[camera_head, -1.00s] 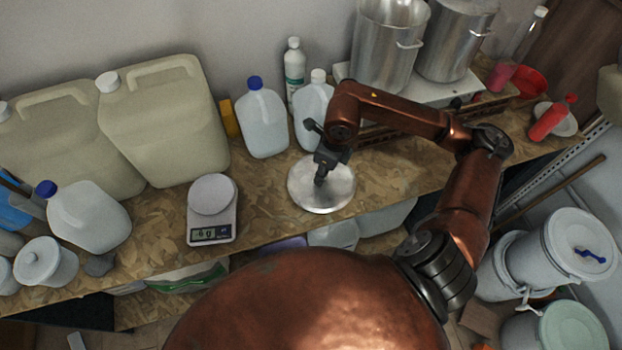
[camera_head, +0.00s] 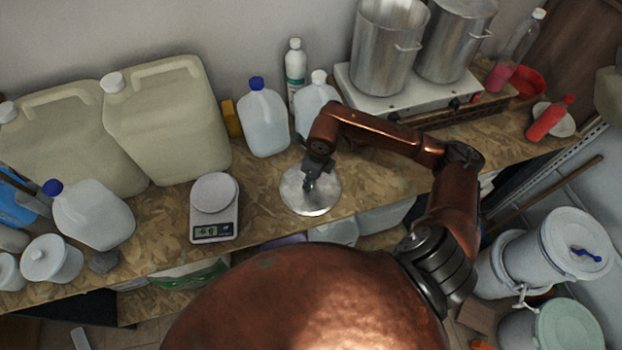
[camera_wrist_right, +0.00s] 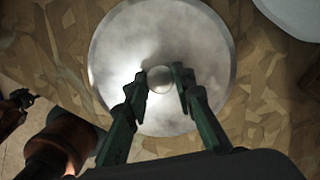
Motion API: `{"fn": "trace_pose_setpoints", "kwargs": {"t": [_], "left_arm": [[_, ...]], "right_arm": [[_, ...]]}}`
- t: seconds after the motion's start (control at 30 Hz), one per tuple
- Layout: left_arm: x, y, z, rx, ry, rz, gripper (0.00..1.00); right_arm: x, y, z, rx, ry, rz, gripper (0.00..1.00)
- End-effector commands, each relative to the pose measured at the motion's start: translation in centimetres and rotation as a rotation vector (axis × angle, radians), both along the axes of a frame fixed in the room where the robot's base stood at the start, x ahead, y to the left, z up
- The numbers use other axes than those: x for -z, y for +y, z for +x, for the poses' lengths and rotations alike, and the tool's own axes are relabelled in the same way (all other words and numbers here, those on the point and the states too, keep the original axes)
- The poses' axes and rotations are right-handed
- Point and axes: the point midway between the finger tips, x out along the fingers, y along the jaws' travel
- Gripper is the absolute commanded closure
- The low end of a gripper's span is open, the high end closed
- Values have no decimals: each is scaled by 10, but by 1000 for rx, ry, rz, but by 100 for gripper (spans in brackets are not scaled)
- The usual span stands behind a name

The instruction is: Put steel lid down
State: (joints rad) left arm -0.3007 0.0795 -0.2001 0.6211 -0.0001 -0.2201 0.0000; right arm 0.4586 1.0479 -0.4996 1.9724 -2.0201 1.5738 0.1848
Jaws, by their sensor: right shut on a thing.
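The steel lid (camera_head: 322,200) is a round, shiny disc over the front part of the wooden worktop in the head view, right of the scale. It fills the upper middle of the right wrist view (camera_wrist_right: 120,50), with its round knob (camera_wrist_right: 160,79) at the centre. My right gripper (camera_head: 309,184) reaches down onto the lid, and its two fingers (camera_wrist_right: 160,80) are shut on the knob. The lid looks flat and level, close to the worktop; I cannot tell whether it touches. My left gripper is not in view.
A kitchen scale (camera_head: 214,208) stands to the left on the worktop (camera_head: 262,212). Jugs (camera_head: 263,122) and a white bottle (camera_head: 295,72) stand behind. Two steel pots (camera_head: 385,50) stand on a white hotplate (camera_head: 405,100) at the back right. Bare worktop lies between scale and lid.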

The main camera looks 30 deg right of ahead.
Motion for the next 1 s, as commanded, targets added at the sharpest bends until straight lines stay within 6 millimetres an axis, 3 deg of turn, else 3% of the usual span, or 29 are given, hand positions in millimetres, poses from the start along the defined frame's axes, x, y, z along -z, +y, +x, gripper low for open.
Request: {"fn": "trace_pose_setpoints", "kwargs": {"t": [0.1, 0.13, 0.37, 0.77, 1.0], "left_arm": [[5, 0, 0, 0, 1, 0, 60], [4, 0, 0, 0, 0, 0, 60], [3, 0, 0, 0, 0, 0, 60], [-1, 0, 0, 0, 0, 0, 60], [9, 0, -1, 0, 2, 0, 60]], "right_arm": [[4, 0, 0, 0, -1, 0, 100], [4, 0, 0, 0, 0, 0, 75], [2, 0, 0, 0, 0, 0, 60], [-4, 0, 0, 0, -1, 0, 59], [-47, -4, -4, 0, -6, -2, 59]]}}
